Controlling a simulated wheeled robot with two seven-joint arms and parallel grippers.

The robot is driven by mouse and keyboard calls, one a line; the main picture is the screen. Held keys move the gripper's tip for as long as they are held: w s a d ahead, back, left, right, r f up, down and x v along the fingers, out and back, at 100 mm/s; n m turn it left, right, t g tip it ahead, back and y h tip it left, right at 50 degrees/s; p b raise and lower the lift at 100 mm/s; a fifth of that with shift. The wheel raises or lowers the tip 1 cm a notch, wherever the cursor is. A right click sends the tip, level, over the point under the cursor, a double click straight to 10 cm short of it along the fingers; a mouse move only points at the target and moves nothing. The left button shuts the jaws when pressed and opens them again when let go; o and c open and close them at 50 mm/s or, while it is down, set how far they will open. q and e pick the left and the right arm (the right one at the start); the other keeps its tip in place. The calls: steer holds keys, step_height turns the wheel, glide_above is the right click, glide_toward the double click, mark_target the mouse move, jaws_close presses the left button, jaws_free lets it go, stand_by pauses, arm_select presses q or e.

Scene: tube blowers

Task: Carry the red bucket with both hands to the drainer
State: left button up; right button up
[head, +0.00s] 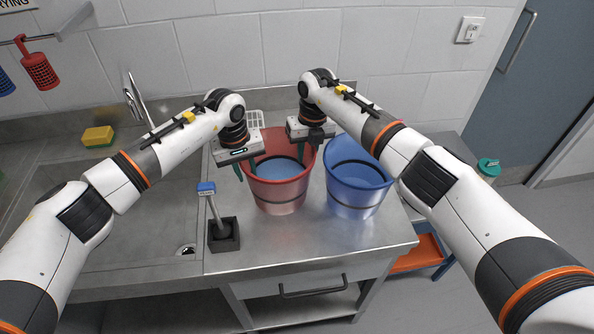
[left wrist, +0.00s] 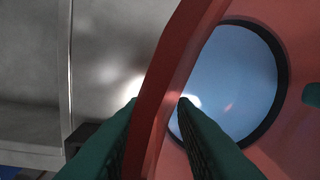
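The red bucket (head: 280,196) stands upright on the steel counter, with a pale blue inside bottom and a dark ring. My left gripper (head: 245,172) is at its left rim, fingers apart. In the left wrist view, the bucket's rim (left wrist: 165,95) runs between the two green fingers (left wrist: 158,125), with a gap beside the inner finger. My right gripper (head: 309,151) is at the right rim near the blue bucket, with its fingers apart and partly hidden. A white wire rack (head: 254,118) shows behind my left gripper; I cannot tell if it is the drainer.
A blue bucket (head: 357,183) stands close to the right of the red one. A blue-topped stick (head: 212,209) stands in a black holder (head: 224,236) at the front left. The steel sink (head: 95,205) is left, with a yellow-green sponge (head: 98,136) behind it.

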arm_select(q)
steer(key=shift+w+r, duration=0.1)
steer(key=shift+r, duration=0.3)
arm_select(e)
steer(key=shift+r, duration=0.2)
arm_select(q)
step_height(320, 180, up, 11)
steer(key=a, duration=0.1)
steer(key=shift+s, duration=0.2)
arm_select(e)
step_height(320, 180, up, 12)
steer(key=d, duration=0.1)
steer(key=shift+w+f, duration=0.15)
steer(key=shift+f, duration=0.1)
